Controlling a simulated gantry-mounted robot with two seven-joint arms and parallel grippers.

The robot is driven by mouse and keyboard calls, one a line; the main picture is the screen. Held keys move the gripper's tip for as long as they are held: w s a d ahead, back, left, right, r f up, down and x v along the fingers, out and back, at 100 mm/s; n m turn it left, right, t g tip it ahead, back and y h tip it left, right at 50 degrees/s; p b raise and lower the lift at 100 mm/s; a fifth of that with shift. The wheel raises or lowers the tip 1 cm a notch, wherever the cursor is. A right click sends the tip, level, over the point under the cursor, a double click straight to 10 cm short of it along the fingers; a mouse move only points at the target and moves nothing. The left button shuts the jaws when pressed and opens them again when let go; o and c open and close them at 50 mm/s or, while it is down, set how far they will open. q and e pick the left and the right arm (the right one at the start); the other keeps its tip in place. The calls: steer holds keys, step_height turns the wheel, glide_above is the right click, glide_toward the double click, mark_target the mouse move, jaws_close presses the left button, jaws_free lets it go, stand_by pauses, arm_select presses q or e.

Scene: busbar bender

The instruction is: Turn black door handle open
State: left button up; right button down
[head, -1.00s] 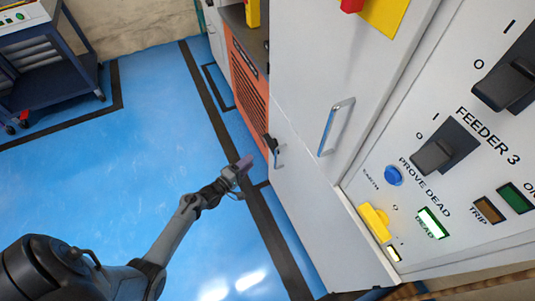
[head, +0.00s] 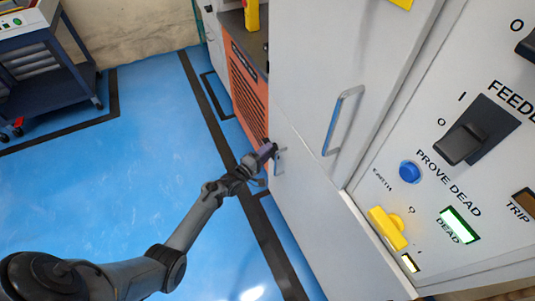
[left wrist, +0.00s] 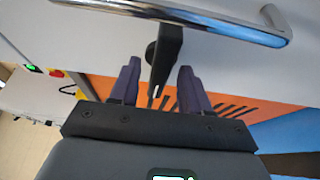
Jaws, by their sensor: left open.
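The black door handle (left wrist: 165,58) is on the white cabinet door. In the left wrist view it sticks out between the two fingers of my left gripper (left wrist: 157,85), with a gap on each side. The gripper is open. In the head view my left gripper (head: 268,153) is at the lower white door (head: 310,220), near its left edge, and mostly hides the black handle. My right gripper is not in view.
An orange louvred panel (head: 247,90) is beside the door. The blue floor (head: 130,170) is clear. A cart (head: 45,65) stands far left.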

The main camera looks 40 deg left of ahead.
arm_select(q)
steer(key=shift+w, duration=0.4)
steer(key=c, duration=0.7)
